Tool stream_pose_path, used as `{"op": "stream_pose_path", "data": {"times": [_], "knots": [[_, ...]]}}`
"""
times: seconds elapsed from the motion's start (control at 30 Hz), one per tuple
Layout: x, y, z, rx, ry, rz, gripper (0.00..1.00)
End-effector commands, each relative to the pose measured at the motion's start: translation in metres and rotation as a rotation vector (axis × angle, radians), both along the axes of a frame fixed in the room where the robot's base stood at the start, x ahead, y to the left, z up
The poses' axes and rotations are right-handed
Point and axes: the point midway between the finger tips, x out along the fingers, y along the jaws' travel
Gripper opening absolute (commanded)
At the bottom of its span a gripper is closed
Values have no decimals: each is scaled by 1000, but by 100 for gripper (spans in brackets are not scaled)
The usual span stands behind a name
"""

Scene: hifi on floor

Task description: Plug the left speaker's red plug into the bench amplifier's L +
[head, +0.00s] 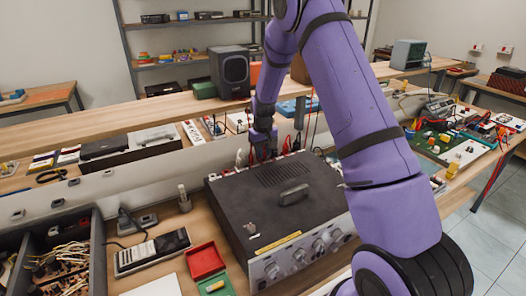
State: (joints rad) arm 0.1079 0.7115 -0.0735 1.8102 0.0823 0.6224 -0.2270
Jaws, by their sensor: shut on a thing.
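The bench amplifier (245,195) is a wide black box with a silver knobbed front, standing on the wooden bench. Its rear edge, with small red and white plugs or terminals, faces the back panel. The L + socket cannot be made out. My gripper (264,152) points down at this rear edge, behind the amplifier's top. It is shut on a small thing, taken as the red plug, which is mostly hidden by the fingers. Whether the plug touches a socket cannot be told. A black speaker (230,72) stands on the raised shelf at the back left.
Thin leads (312,118) hang behind the amplifier. A red tray (205,261), a handheld meter (152,251) and a cable-filled bin (55,262) lie to the left. My arm covers the amplifier's right side.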

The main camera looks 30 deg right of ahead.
Motion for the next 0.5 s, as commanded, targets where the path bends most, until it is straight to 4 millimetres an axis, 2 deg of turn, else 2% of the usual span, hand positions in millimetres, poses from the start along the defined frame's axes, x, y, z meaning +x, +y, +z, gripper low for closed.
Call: {"op": "stream_pose_path", "data": {"times": [0.5], "knots": [[0,0,-6,0,1,0,1]]}}
